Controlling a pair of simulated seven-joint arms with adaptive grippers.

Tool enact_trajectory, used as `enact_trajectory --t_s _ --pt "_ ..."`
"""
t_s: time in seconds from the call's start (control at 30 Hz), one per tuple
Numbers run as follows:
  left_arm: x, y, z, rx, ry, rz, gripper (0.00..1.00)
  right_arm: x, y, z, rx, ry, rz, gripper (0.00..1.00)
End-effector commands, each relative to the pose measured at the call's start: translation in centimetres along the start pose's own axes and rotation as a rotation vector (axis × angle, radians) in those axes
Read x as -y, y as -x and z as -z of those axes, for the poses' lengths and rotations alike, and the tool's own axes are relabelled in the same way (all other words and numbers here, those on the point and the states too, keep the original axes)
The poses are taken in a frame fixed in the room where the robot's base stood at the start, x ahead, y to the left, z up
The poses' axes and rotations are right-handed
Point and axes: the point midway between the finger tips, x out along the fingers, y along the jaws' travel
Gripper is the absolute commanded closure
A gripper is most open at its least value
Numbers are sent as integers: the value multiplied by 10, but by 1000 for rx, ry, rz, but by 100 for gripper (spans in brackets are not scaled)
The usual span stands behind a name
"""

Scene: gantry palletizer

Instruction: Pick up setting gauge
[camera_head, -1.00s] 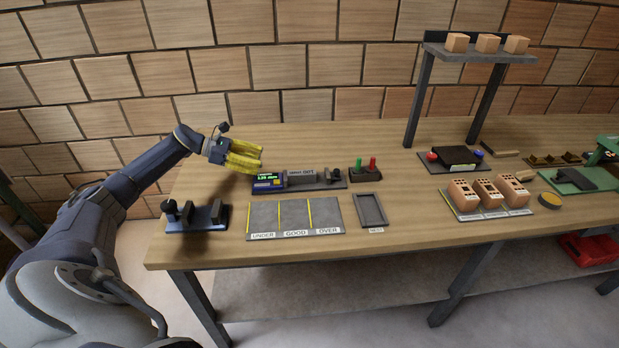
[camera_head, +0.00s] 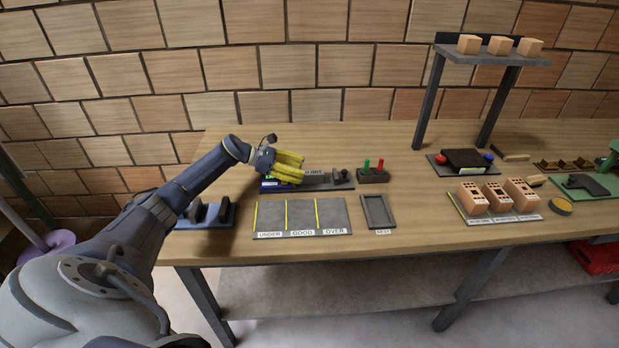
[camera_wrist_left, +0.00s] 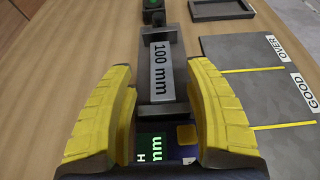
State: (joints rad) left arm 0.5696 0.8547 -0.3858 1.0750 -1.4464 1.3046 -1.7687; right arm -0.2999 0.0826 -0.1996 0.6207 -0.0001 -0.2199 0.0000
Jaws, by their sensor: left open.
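The setting gauge (camera_wrist_left: 160,72) is a grey bar labelled "100 mm". In the left wrist view it lies in the measuring stand, ahead of and between the yellow fingers. In the head view the gauge (camera_head: 314,173) shows only in part, beside the fingertips. The measuring stand (camera_head: 335,186) has a dark base, and its green-lit display (camera_wrist_left: 151,147) shows between the finger bases in the wrist view. My left gripper (camera_head: 302,168) is open above the stand, with nothing held; in the wrist view its fingers (camera_wrist_left: 160,70) sit on either side of the gauge. My right gripper is not in view.
A panel marked UNDER, GOOD, OVER (camera_head: 302,216) lies in front of the stand. A small tray (camera_head: 378,211) is to its right. A block with green and red pegs (camera_head: 373,176) stands right of the stand. A blue-based fixture (camera_head: 205,222) is at left.

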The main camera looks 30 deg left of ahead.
Motion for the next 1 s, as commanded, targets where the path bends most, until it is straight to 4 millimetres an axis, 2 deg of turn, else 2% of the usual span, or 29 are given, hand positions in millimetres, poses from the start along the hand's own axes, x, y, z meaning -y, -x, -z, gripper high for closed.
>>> enact_trajectory --t_s 0.1,0.3,0.67,0.77,1.0 --pt "2 -17 0 3 0 1 47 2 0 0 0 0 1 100" --pt "1 -36 2 1 1 -1 47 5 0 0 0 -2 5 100" --pt "1 -41 1 1 1 0 47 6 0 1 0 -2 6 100" --pt "1 -41 1 1 1 0 56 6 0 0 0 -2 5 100" --pt "1 -41 2 1 1 0 84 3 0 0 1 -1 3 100"
